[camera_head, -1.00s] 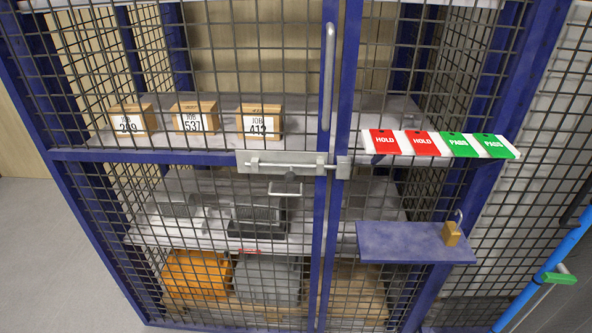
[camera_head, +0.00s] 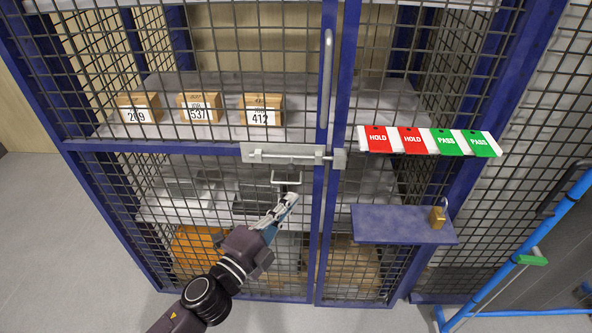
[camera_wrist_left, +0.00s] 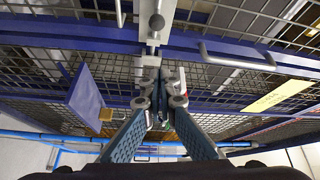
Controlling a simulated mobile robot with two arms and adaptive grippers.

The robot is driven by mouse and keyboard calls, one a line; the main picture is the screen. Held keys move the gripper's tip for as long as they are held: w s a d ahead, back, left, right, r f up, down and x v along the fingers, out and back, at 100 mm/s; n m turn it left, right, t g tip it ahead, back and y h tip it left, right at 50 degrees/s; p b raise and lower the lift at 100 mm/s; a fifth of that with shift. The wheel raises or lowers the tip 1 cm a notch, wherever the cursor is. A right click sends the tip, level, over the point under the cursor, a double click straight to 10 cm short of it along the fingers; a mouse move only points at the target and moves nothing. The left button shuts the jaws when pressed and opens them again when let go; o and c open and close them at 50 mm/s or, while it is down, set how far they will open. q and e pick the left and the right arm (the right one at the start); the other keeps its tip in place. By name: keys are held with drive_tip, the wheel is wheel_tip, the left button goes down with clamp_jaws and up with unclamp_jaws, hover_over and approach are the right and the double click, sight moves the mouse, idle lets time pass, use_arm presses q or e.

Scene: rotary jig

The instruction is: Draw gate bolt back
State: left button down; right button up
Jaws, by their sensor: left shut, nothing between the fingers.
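The gate bolt (camera_head: 285,156) is a grey rod on a light metal plate, crossing the seam between the two blue-framed mesh gate doors toward a keeper (camera_head: 339,159) on the right. A grey loop handle (camera_head: 286,178) hangs below the bolt. My left gripper (camera_head: 291,197) reaches up from below, its tips just under the loop handle. I cannot tell whether they touch it. It is shut with nothing in it. In the left wrist view the fingertips (camera_wrist_left: 161,85) lie close together below pale bolt hardware. My right gripper is not in view.
A blue shelf (camera_head: 390,225) with a brass padlock (camera_head: 437,218) juts out right of the seam. Red HOLD and green PASS tags (camera_head: 428,141) hang above it. Job boxes (camera_head: 200,108) stand behind the mesh. A blue tubular frame (camera_head: 545,250) stands at the right.

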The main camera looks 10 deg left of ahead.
use_arm(q)
drive_tip(key=shift+w, duration=0.1)
drive_tip(key=w+p, duration=0.3)
drive_tip(key=w, duration=0.6)
drive_tip(key=shift+w+d+f, duration=0.15)
drive_tip(key=shift+d, duration=0.05)
idle(0.3)
